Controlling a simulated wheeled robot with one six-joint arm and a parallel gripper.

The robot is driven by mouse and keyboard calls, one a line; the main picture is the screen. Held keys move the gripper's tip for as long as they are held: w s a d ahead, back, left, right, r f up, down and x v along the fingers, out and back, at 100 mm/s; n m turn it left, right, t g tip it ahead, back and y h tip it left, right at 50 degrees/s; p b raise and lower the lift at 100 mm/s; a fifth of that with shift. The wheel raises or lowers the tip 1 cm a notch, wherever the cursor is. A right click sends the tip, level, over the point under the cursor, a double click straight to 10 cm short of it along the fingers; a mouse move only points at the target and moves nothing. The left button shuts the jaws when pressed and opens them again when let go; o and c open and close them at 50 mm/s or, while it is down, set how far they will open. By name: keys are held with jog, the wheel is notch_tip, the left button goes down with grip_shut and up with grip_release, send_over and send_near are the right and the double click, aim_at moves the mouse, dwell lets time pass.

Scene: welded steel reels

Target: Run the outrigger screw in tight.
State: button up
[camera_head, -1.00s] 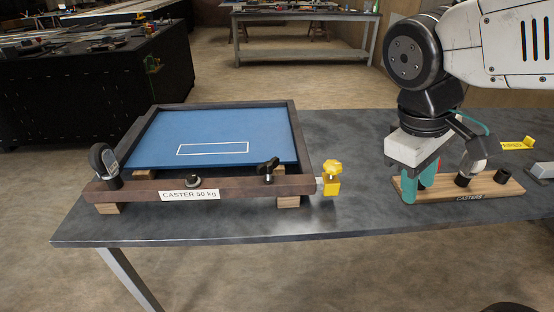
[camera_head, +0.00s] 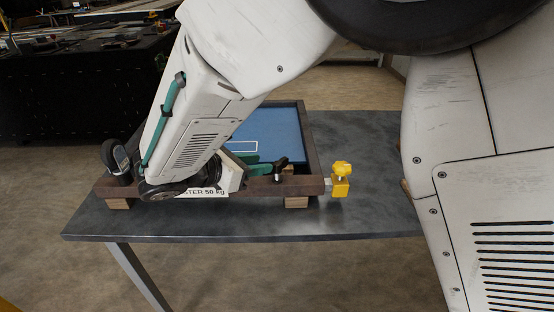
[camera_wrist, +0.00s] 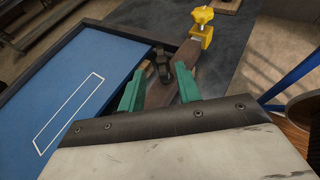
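A black wing-handled screw (camera_head: 280,170) stands on the near rail of the brown steel frame (camera_head: 306,185), close to its right corner. The black handle also shows in the wrist view (camera_wrist: 162,64). A yellow knob on a yellow block (camera_head: 341,181) sits on a stub at the rail's right end, and also shows in the wrist view (camera_wrist: 202,25). My gripper (camera_head: 266,164) reaches along the rail from the left. In the wrist view its green fingers (camera_wrist: 158,88) are apart and empty, with the black handle just beyond the gap; contact cannot be told.
A caster (camera_head: 115,158) stands at the frame's left corner. The frame, with a blue panel (camera_head: 288,132), rests on wooden blocks on the grey table (camera_head: 380,205). My arm hides the frame's left part and most of the label. The table right of the yellow block is clear.

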aim_at(274, 162)
jog(key=x, duration=0.7)
jog(key=shift+s, duration=0.1)
grip_shut()
